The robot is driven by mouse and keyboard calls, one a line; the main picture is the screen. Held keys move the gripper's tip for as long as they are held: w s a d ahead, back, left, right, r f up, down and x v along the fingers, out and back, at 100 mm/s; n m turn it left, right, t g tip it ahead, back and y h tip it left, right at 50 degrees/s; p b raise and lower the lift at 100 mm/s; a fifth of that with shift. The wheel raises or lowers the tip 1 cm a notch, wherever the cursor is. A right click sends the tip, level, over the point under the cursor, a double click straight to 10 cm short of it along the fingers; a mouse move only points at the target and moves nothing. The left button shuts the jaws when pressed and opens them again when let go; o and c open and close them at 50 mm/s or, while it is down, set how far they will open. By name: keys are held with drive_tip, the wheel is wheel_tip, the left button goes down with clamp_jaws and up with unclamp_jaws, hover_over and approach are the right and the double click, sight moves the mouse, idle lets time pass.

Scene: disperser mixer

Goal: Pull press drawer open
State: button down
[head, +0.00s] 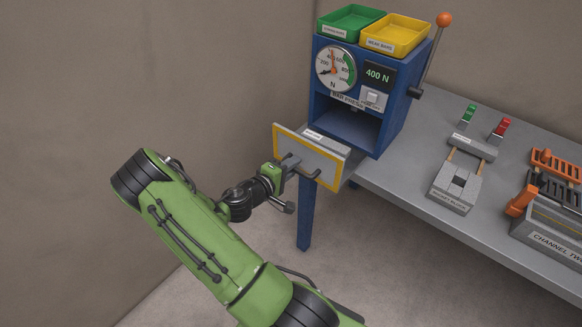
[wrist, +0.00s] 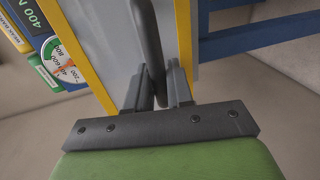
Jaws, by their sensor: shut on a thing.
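The press drawer (head: 330,163) has a grey front with a yellow border and sticks out from the lower part of the blue press (head: 387,118), past the table edge. A dark bar handle (head: 313,176) is on its front. My gripper (head: 291,163) is shut on the handle near its left end. In the wrist view the handle (wrist: 149,45) runs between the two fingers of my gripper (wrist: 160,88), with the drawer front (wrist: 104,50) right behind. The drawer's inside is mostly hidden by its front.
A green tray (head: 349,22) and a yellow tray (head: 395,35) sit on top of the press. A lever with an orange knob (head: 444,19) stands at its right side. The grey table (head: 407,192) holds a grey block fixture (head: 457,186) and orange parts at right. The floor in front of the drawer is clear.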

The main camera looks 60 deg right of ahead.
drive_tip(key=c, duration=1.2)
unclamp_jaws()
drive_tip(key=shift+o, duration=0.2)
drive_tip(key=v, duration=1.5)
drive_tip(key=shift+a+p, duration=0.35)
drive_tip(key=shift+p, duration=0.1)
